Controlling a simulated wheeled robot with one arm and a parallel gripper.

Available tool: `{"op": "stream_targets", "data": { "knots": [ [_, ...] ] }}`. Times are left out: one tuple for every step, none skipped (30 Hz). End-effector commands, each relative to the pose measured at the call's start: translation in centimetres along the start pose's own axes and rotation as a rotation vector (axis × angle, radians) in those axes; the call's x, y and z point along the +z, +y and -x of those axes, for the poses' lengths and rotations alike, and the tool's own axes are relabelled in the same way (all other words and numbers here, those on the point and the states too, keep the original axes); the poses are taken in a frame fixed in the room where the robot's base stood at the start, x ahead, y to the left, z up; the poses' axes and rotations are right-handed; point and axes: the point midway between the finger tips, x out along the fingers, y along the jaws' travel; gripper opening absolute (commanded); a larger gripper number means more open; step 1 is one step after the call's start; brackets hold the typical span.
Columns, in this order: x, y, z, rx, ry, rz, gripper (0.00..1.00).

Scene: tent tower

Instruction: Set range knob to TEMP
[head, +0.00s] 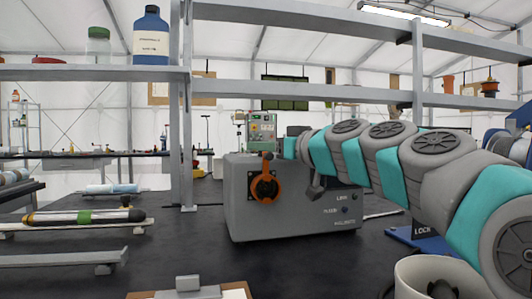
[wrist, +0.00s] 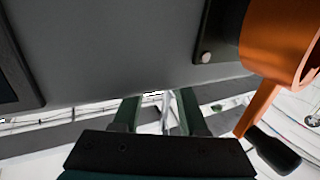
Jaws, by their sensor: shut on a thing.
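A grey box-shaped instrument (head: 290,212) stands on the dark bench in the head view. Its front carries an orange rotary part (head: 265,187) with a lever pointing up; I cannot tell whether this is the range knob, and no TEMP mark is readable. The orange part also shows at the right of the wrist view (wrist: 283,45), its lever ending in a black tip. My gripper (wrist: 160,100) is by the edge of the instrument's grey face, beside the lever and apart from it. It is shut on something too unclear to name. In the head view, my arm hides parts of the instrument.
A grey shelf post (head: 187,150) stands left of the instrument. A blue bottle (head: 151,38) and a green-lidded jar (head: 98,46) stand on the shelf. A clipboard (head: 240,291) and a pale mug (head: 405,285) are in front.

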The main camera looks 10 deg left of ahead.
Motion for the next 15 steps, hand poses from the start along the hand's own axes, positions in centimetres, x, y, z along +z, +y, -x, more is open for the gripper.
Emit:
{"op": "stream_targets", "data": {
  "knots": [
    [0.33,0.13,-0.07,-0.017,0.005,0.002,0.0],
    [0.28,0.13,-0.05,-0.03,0.005,0.002,0.0],
    [0.29,0.09,-0.04,-0.048,0.004,0.001,0.0],
    [0.27,0.13,-0.03,-0.058,0.005,0.001,0.0],
    [0.21,0.17,0.0,-0.069,0.005,0.0,0.0],
    [0.09,0.16,0.04,-0.085,0.006,0.001,0.0],
    [0.04,0.15,0.06,-0.096,0.006,0.001,0.0],
    [0.05,0.18,0.03,-0.105,0.006,0.001,0.0],
    [0.11,0.22,-0.02,-0.116,0.005,0.0,0.0],
    [0.12,0.22,-0.03,-0.124,0.004,-0.001,0.0],
    [0.12,0.21,-0.01,-0.132,0.002,0.0,0.0],
    [0.07,0.21,0.03,-0.14,0.002,0.002,0.0],
    [0.04,0.24,0.05,-0.144,0.002,0.002,0.0],
    [0.03,0.26,0.07,-0.147,0.001,0.003,0.0],
    [0.02,0.27,0.09,-0.151,0.001,0.003,0.0]
  ]
}}
